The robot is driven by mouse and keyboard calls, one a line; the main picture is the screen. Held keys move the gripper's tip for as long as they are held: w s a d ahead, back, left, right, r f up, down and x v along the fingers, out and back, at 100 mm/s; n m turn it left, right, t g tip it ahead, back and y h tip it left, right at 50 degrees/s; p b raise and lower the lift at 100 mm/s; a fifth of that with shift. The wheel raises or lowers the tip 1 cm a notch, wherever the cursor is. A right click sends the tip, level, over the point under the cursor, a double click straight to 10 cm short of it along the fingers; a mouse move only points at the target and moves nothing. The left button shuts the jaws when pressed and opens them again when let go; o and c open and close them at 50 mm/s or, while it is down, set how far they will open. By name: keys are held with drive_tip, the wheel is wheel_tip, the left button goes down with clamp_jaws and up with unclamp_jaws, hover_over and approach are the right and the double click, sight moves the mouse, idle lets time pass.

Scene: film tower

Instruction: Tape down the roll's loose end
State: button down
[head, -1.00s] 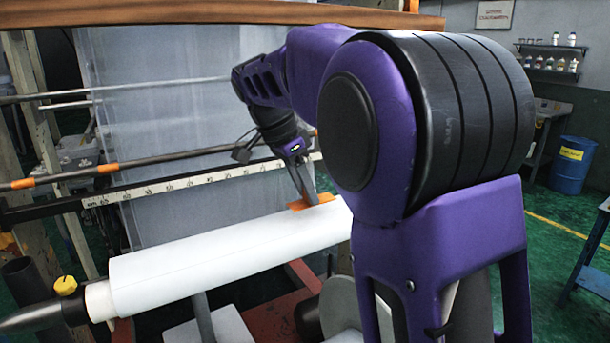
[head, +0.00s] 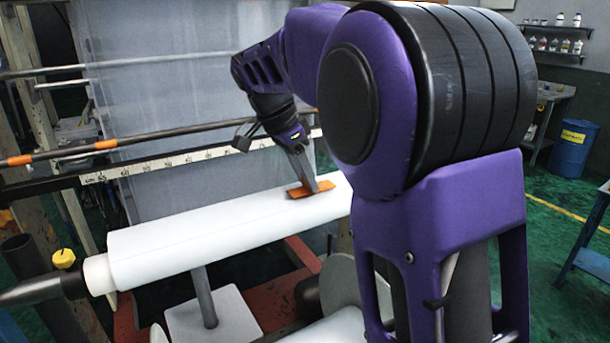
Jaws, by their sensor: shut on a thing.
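The white roll (head: 215,230) lies horizontally on its shaft, from the lower left towards the middle of the head view. My gripper (head: 305,185) reaches down to the roll's top near its visible right part. It is shut on a piece of orange tape (head: 323,186). The tape lies at the roll's upper surface; I cannot tell whether it is pressed flat or stuck. The fingertips cover part of the tape. My arm hides the roll's right end. I cannot make out the roll's loose end.
A white ruler bar (head: 200,161) and a dark rod with orange bands (head: 105,145) run behind the roll. A translucent film sheet (head: 180,80) hangs at the back. A blue barrel (head: 572,148) stands far right.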

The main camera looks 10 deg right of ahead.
drive_tip(key=shift+f+b, duration=0.45)
drive_tip(key=shift+f, duration=0.2)
idle(1.0)
drive_tip(key=shift+c, duration=2)
unclamp_jaws()
drive_tip(key=shift+r, duration=0.1)
